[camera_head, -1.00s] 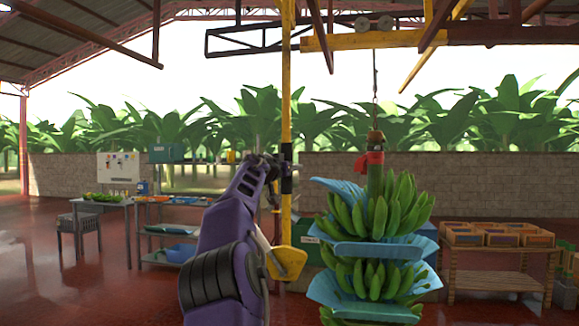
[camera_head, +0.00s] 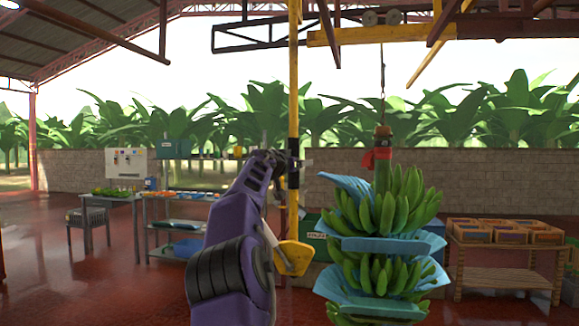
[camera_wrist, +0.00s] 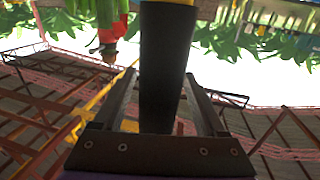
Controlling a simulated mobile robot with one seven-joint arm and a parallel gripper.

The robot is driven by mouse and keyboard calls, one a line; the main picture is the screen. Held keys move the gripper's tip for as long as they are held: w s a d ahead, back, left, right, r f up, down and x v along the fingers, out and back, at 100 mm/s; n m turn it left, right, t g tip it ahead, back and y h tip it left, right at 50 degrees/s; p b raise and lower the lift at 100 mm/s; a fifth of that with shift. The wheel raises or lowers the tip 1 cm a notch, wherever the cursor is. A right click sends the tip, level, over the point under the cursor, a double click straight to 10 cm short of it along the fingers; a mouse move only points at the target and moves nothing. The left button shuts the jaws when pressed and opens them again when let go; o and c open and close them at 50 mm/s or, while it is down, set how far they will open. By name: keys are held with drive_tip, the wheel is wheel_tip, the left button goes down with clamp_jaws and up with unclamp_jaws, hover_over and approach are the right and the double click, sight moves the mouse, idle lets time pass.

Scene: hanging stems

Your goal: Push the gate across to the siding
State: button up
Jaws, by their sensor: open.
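A yellow pole (camera_head: 294,90) hangs from the overhead rail structure, with a black sleeve (camera_head: 293,172) partway down and a yellow plate (camera_head: 294,258) near its lower end. My gripper (camera_head: 288,163) is at the sleeve. In the wrist view, my open gripper (camera_wrist: 160,78) has one finger on each side of the black sleeve (camera_wrist: 163,50), with gaps visible. A yellow rail piece (camera_head: 345,38) carries a trolley (camera_head: 382,17) overhead. A slanting yellow bar (camera_head: 438,48) lies to its right. I cannot tell which overhead part is the gate.
A banana stem (camera_head: 390,215) with blue sheets hangs from the trolley, close to the right of the pole. A wooden rack (camera_head: 505,270) with crates stands at the right. Tables (camera_head: 135,215) stand at the left. Red floor is clear in front of them.

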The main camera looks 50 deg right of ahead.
drive_tip(key=s+a+b, duration=0.3)
drive_tip(key=a+b, duration=0.6)
drive_tip(key=a, duration=0.7)
drive_tip(key=shift+s+a, duration=0.15)
drive_tip(key=shift+a, duration=0.25)
